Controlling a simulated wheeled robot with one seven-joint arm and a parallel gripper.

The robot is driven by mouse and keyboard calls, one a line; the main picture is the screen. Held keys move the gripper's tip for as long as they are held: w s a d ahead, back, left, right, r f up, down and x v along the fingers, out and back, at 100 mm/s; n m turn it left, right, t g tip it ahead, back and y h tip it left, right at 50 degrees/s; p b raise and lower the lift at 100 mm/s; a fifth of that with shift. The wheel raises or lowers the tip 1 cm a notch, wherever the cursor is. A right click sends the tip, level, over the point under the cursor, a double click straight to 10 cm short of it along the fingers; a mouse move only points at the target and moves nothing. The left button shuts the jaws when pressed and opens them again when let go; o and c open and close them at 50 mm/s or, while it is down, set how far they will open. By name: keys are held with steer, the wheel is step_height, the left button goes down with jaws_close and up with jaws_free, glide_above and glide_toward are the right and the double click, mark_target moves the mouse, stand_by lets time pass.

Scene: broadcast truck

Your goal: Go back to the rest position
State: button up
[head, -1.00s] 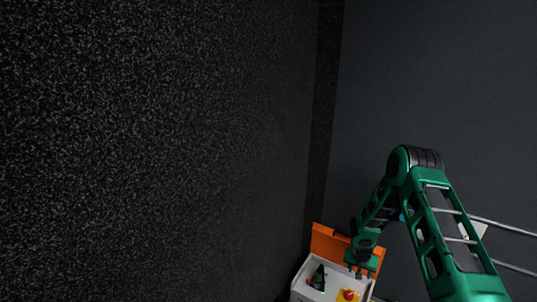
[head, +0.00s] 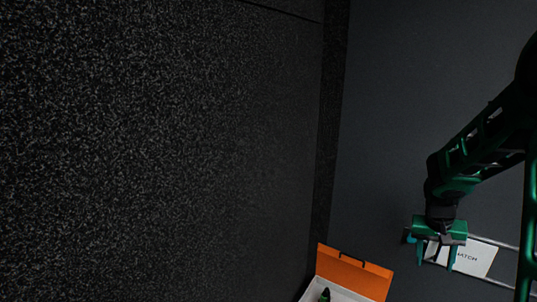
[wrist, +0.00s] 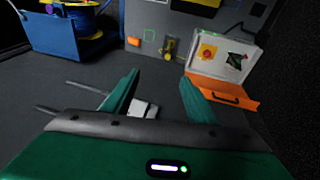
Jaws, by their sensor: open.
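My gripper (head: 436,258) is at the lower right of the head view, at the end of my green arm. It is open, with nothing between its fingers. In the wrist view its two green fingers (wrist: 157,100) stand well apart. It is to the right of the open case and apart from it.
A white "…ATCH" label (head: 474,258) and rails lie behind my gripper.

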steer(key=s+a+r+y, duration=0.1)
steer(key=s+a+r, duration=0.1)
steer(key=s, duration=0.7)
steer(key=s+a+r+y, duration=0.1)
steer(key=s+a+r, duration=0.2)
steer(key=s, duration=0.7)
steer(key=s+a+r+g+y, duration=0.1)
steer(key=s+a+r, duration=0.1)
steer(key=s+r, duration=0.4)
steer(key=s, duration=0.4)
steer(key=shift+s+a+r, duration=0.15)
